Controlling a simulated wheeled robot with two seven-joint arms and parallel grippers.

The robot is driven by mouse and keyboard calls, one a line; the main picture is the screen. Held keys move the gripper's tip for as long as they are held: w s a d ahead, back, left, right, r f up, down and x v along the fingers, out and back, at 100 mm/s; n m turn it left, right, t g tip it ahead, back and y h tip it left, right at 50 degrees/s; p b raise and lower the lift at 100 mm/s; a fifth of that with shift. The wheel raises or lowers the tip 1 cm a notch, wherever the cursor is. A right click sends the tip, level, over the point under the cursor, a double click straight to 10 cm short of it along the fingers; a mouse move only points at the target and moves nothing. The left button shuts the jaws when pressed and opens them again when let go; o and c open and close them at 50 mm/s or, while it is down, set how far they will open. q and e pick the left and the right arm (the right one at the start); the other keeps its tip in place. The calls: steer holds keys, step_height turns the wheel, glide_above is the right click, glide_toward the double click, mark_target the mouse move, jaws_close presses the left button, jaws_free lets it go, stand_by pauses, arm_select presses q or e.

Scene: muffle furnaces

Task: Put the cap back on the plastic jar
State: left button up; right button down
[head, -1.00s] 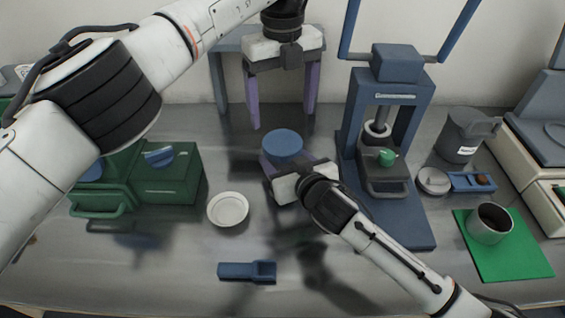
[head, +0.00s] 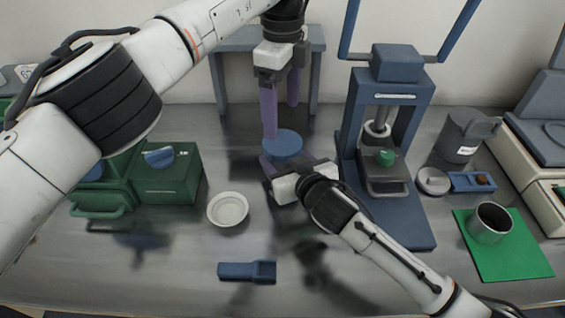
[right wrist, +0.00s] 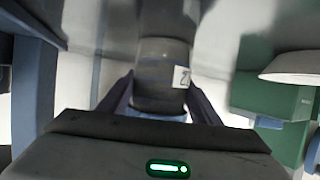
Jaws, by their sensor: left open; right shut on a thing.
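The round blue cap (head: 283,143) shows from above at the middle of the bench, between the fingers of my right gripper (head: 270,166). The jar's body is hidden under it in the head view. In the right wrist view a grey jar (right wrist: 160,78) with a small white label stands between the right fingers, which are shut on it. Whether the cap is fully seated cannot be told. My left gripper (head: 281,120) points down just above and behind the cap, open and empty, its purple fingers apart. One fingertip appears close to the cap's back edge.
A blue press (head: 392,120) stands close on the right. A white bowl (head: 228,209), a blue holder (head: 247,271) and a green furnace (head: 165,178) are left and front. A blue-grey stand (head: 230,60) is behind. A metal cup (head: 490,222) stands on a green mat (head: 510,262).

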mark_target(282, 142)
arm_select(q)
step_height(282, 142, down, 8)
steer(key=shift+r, duration=0.25)
steer(key=shift+c, duration=0.5)
